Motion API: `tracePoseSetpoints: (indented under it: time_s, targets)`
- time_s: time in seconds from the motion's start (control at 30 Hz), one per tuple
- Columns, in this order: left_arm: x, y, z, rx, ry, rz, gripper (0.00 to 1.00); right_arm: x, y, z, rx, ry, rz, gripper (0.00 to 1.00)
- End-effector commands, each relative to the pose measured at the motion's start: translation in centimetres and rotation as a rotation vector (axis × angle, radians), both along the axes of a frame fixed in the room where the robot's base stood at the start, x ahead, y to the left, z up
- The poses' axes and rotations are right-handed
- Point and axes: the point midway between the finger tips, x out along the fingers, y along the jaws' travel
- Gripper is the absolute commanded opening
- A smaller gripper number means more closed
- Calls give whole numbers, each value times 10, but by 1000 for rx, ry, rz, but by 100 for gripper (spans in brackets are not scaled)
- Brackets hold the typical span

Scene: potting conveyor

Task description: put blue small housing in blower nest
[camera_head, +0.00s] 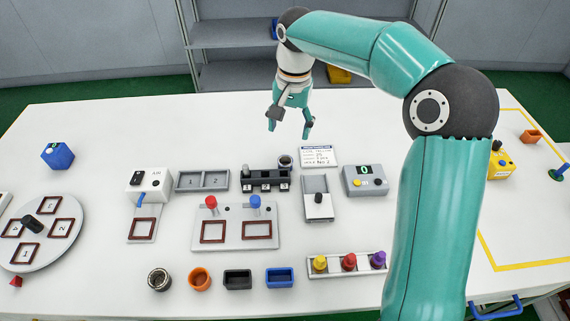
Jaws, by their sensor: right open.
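The blue small housing (279,278), an open-topped rectangular box, stands at the right end of a row near the table's front edge. The blower (155,184) is a white box with a black switch and a blue nozzle at centre left. Its nest (142,229), a brown square frame on a pale plate in front of it, looks empty. My right gripper (289,129) points down, open and empty, above the back of the table, well behind the blue housing. My left gripper is not in view.
Beside the blue housing stand a black housing (237,279), an orange round one (200,279) and a metal cup (159,279). A plate with red and blue knobs (232,213) lies between housing and blower. A rack with coloured knobs (323,275) is to the right.

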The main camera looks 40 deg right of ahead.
Motion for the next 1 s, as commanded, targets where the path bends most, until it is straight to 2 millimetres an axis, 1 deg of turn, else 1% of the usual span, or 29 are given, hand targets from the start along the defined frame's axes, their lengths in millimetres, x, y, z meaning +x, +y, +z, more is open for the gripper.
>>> tracePoseSetpoints:
  time_s: [0.03, 0.1, 0.23, 0.3, 0.53, 0.8, 0.9, 1.0]
  targets:
    - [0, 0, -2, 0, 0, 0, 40, 0, 1, -14, 1, 6, 1, 70]
    - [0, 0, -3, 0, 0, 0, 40, 1, 2, -28, 1, 7, 3, 70]
    - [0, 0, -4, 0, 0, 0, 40, 3, 4, -48, 0, 4, 5, 70]
    - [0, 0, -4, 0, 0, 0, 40, 4, 4, -55, 0, 3, 6, 70]
    - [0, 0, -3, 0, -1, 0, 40, 5, 5, -68, 0, 4, 7, 70]
    - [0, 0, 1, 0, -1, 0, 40, 6, 8, -105, 1, 3, 6, 70]
    - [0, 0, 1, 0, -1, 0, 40, 7, 8, -111, 0, 1, 7, 70]
    - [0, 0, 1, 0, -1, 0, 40, 7, 8, -112, 0, 0, 7, 70]
